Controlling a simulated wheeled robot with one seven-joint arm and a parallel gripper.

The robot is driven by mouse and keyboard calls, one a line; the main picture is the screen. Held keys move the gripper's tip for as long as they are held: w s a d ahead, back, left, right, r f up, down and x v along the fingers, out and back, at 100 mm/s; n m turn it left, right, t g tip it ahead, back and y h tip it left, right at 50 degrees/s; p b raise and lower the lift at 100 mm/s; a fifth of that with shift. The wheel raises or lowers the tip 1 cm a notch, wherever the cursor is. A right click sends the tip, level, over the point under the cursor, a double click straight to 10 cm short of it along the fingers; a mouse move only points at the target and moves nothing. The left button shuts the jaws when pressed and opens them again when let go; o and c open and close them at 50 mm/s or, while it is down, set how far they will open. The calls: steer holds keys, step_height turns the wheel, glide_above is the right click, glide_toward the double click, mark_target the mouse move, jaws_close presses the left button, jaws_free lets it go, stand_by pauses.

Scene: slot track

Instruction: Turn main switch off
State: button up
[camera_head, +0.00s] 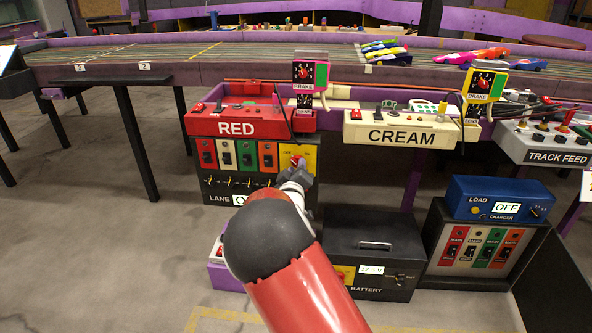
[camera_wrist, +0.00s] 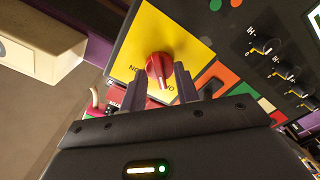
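The main switch is a red rotary knob (camera_head: 297,161) on a yellow plate (camera_head: 311,155) at the right end of the dark lane box under the red "RED" panel. In the wrist view the knob (camera_wrist: 159,66) is close ahead, near the middle, on its yellow plate (camera_wrist: 150,34) with black lettering, partly hidden. My gripper (camera_wrist: 160,82) is open, with one dark finger on each side of the knob's lower part. I cannot tell whether either finger touches it. In the head view my gripper (camera_head: 296,177) is right in front of the switch, partly hidden by my arm.
The lane box (camera_head: 237,185) carries several coloured switches left of the knob. The red panel (camera_head: 237,121) juts out above. A black battery box (camera_head: 374,240) stands below right, and a cream panel (camera_head: 390,131) is to the right. Open floor lies left.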

steer(key=s, duration=0.7)
steer(key=shift+s+a, duration=0.15)
steer(key=shift+s, duration=0.2)
